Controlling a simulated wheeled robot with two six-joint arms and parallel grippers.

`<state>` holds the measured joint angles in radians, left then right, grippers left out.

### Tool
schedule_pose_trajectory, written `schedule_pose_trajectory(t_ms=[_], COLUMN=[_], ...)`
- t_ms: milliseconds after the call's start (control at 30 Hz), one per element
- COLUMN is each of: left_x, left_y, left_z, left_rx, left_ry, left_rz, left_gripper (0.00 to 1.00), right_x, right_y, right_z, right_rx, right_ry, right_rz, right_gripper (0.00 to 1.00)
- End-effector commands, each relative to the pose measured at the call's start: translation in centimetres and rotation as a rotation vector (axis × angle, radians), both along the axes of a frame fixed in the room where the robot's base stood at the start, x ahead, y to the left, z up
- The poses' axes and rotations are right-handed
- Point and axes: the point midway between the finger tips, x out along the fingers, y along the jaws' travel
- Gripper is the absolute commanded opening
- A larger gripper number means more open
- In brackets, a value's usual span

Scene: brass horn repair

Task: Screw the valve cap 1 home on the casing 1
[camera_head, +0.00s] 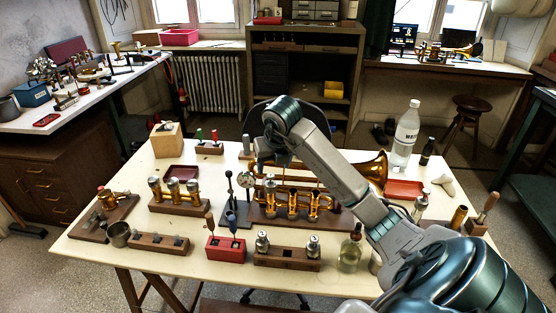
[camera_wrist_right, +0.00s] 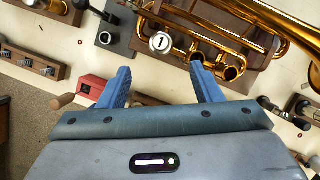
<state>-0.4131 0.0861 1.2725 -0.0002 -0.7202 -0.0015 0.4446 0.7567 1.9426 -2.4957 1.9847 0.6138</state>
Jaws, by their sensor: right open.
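The brass horn (camera_head: 373,172) lies on a wooden stand on the table, bell to the right. Its valve casings (camera_head: 292,204) stand in a row at the middle. In the right wrist view, a pale round cap marked 1 (camera_wrist_right: 160,42) covers the casing at the left end of the row; whether it is fully seated I cannot tell. Beside it are two open casings (camera_wrist_right: 231,73). My right gripper (camera_wrist_right: 160,70) is open and empty, with the cap just beyond the gap between its fingertips. It also shows in the head view (camera_head: 266,156), above the horn. My left gripper is not in view.
A wooden block (camera_head: 287,257) with two silver-topped parts stands in front of the horn. A red block (camera_head: 226,248) and a dial gauge stand (camera_head: 234,217) are to the left. A glass bottle (camera_head: 350,250) stands near my right arm. The front-left tabletop has some free room.

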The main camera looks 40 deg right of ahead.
Motion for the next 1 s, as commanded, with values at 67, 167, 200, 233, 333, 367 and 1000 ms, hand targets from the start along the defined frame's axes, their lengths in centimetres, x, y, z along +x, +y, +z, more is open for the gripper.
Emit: schedule_pose_trajectory(t_ms=[67,167,200,233,333,367,1000], left_x=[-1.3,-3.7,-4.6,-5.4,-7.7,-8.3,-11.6], left_y=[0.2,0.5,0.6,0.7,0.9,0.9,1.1], left_z=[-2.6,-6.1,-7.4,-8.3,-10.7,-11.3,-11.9], left_rx=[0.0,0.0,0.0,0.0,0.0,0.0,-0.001], left_ry=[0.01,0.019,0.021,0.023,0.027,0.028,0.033], left_rz=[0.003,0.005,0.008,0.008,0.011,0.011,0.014], left_gripper=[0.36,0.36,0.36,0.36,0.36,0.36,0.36], right_x=[0.0,0.1,0.1,0.1,-0.1,-0.1,1.5], right_y=[-1.0,-2.1,-2.5,-2.8,-3.7,-3.9,-3.3], right_z=[-0.7,-1.1,-1.1,-1.1,-0.8,-0.7,-4.7], right_rx=[-0.005,-0.002,0.002,0.005,0.015,0.015,0.022], right_ry=[0.029,0.058,0.062,0.063,0.047,0.039,-0.021], right_rz=[0.135,0.374,0.472,0.542,0.751,0.805,1.048], right_gripper=[0.59,0.59,0.59,0.59,0.59,0.59,0.59])
